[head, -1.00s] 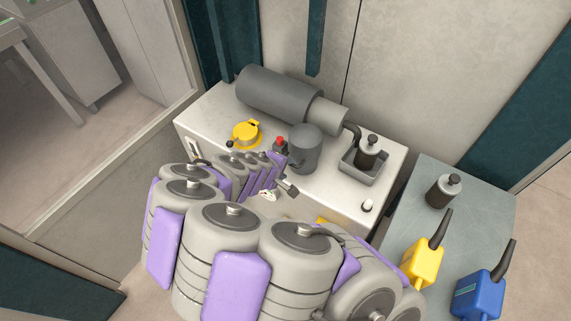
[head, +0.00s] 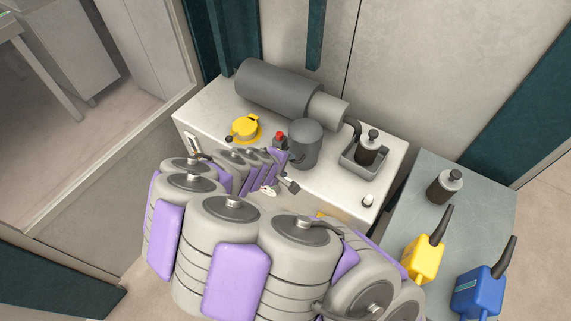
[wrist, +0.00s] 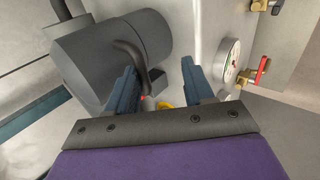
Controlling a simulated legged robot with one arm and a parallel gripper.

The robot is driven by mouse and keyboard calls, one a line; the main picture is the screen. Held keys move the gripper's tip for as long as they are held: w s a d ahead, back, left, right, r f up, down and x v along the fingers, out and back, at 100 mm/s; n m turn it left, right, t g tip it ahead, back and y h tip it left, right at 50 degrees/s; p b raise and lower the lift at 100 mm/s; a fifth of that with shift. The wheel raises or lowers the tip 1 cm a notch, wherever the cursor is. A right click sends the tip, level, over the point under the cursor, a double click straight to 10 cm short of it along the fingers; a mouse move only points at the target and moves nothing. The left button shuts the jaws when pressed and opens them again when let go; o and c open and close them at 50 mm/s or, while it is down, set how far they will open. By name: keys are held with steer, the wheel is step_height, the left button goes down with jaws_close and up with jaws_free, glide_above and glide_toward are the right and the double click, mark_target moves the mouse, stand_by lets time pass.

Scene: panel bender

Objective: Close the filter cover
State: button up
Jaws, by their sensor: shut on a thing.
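A yellow round cap (head: 246,128) sits on the left part of the white tank top (head: 215,105). I cannot tell for certain whether it is the filter cover. In the wrist view my gripper (wrist: 160,88) has two blue fingers with a gap between them. A small yellow part (wrist: 165,103) shows low in that gap, and the fingers seem closed around it. Its outline is mostly hidden by the gripper body. In the head view my own arm links hide the fingers.
A dark grey upright cylinder (head: 304,145), a red button (head: 279,137) and a large grey motor (head: 280,92) stand on the tank. A gauge (wrist: 229,60) and a red-handled valve (wrist: 262,70) are right of the fingers. A side table (head: 445,215) holds yellow and blue oil cans.

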steer(key=shift+a, duration=0.2)
steer(key=v, duration=0.7)
steer(key=shift+d+p, duration=0.2)
steer(key=shift+p, duration=0.25)
steer(key=shift+s+a+r, duration=0.1)
steer(key=shift+a, duration=0.1)
